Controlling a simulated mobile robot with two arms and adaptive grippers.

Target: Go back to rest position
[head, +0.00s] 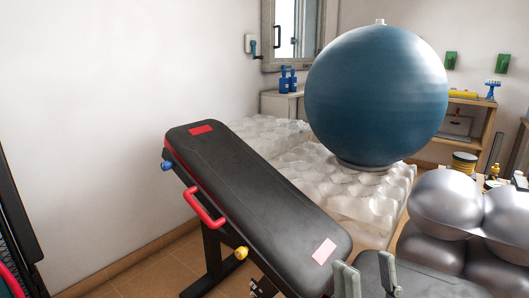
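My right gripper (367,275) shows at the bottom edge, right of centre. Its two grey fingers point up and stand apart, with nothing visible between them. The rest of this gripper is cut off by the frame. The fingers appear in front of the near end of a black padded bench (255,190), by its pale pink patch; I cannot tell whether they touch it. My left gripper is not in view.
A large blue ball (375,95) rests on a white bumpy surface (355,205) behind the bench. Shiny silver rounded shapes (448,203) stand at the right. A wooden shelf (486,125) is at the back. Tiled floor (150,277) shows left of the bench.

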